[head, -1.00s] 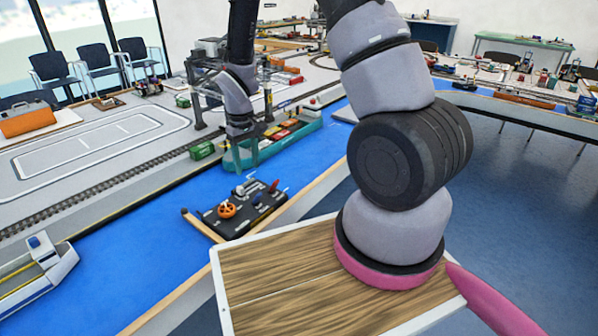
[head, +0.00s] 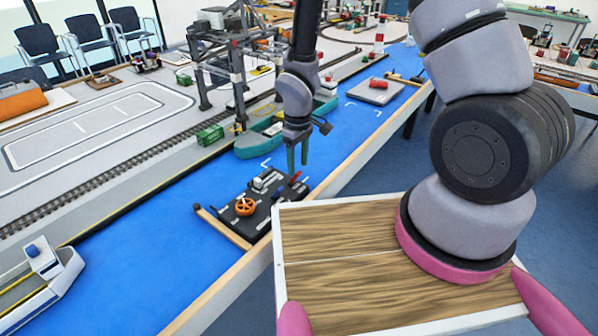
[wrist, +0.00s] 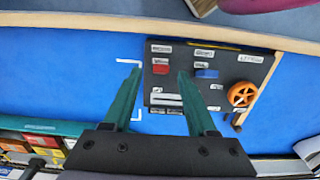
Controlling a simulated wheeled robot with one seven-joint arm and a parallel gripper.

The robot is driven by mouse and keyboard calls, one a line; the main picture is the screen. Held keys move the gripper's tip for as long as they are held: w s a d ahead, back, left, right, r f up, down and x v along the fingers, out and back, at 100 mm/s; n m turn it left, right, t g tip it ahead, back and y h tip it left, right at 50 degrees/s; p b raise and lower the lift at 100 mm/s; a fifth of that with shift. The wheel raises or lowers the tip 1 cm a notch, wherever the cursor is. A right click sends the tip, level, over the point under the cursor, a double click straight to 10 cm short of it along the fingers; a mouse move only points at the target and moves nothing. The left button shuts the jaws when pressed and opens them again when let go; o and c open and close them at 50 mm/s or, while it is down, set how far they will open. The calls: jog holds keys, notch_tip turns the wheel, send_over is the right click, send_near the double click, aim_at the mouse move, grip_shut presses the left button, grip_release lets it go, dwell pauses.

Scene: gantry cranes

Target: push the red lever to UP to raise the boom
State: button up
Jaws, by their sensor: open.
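The black control panel (head: 236,221) lies on the blue strip, with an orange wheel (head: 245,206) and several labels. The red lever (head: 296,177) is a small red handle near the panel's far right part; it also shows in the wrist view (wrist: 160,68). A blue lever (wrist: 207,73) sits beside it. My gripper (head: 298,165) is open and empty, with green fingers pointing down above the red lever's end of the panel. In the wrist view, the red lever appears between the fingertips, nearer the left one. Whether a finger touches it I cannot tell.
A wooden bar (head: 222,229) runs along the panel's near left side. A teal ship (head: 258,144) and a grey gantry crane (head: 222,77) stand beyond the gripper. A white boat (head: 38,283) is at lower left. The blue strip between is clear.

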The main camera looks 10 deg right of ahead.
aim_at(295, 178)
jog(key=shift+f, duration=1.85)
grip_shut()
